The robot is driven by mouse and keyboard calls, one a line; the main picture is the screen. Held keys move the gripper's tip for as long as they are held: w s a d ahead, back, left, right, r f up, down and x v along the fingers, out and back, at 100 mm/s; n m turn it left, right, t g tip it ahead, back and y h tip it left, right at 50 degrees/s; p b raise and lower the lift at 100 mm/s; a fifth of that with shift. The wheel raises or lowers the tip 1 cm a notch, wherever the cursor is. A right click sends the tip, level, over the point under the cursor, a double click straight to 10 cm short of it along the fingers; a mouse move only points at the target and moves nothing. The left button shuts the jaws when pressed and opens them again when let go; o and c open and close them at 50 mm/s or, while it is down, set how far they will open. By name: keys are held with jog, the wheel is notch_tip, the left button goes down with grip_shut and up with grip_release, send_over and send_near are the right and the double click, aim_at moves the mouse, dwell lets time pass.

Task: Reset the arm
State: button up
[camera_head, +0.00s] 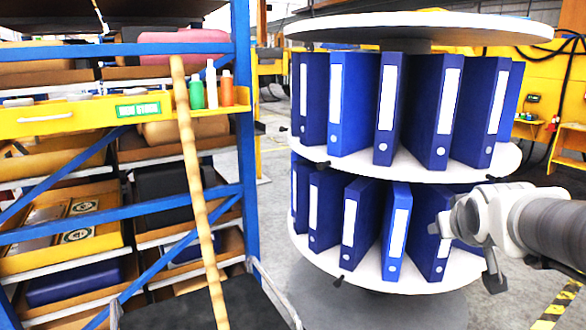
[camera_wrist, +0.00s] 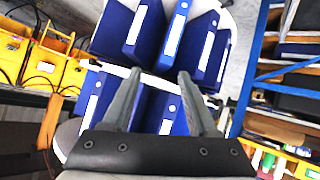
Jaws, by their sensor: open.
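My gripper shows in the wrist view (camera_wrist: 165,85) with its two grey fingers spread apart and nothing between them. Beyond the fingers stand blue binders (camera_wrist: 178,35) on a round white shelf. In the head view my arm reaches in from the right edge, and its white wrist end is in front of the lower tier of the binder carousel. The gripper's fingertips are hard to make out there. The round carousel (camera_head: 425,172) has two tiers of upright blue binders (camera_head: 383,108) with white labels, under a round white top (camera_head: 420,28).
A blue-framed rack (camera_head: 243,100) with yellow trays stands at the left. A long wooden pole (camera_head: 195,185) leans in front of it. Small bottles (camera_head: 211,84) stand on its yellow shelf. Yellow equipment with cables (camera_head: 570,140) is at the far right. Grey floor shows between rack and carousel.

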jog(key=s+a+f+g+y, duration=0.2)
jog(key=s+a+f+g, duration=0.1)
jog(key=s+a, duration=0.55)
jog(key=s+a+f+g+y, duration=0.25)
jog(key=s+a, duration=0.35)
jog(key=s, duration=0.5)
notch_tip(320, 180, up, 16)
jog(key=p, duration=1.7)
jog(key=shift+w+f+n+h, duration=0.15)
jog(key=shift+w+n+h, duration=0.15)
jog(key=shift+h, duration=0.15)
jog(key=shift+d+r+t+p, duration=0.1)
jog(key=shift+r+t+p, duration=0.15)
jog(key=shift+p, duration=0.1)
jog(key=shift+c, duration=0.7)
jog(key=shift+d, duration=0.15)
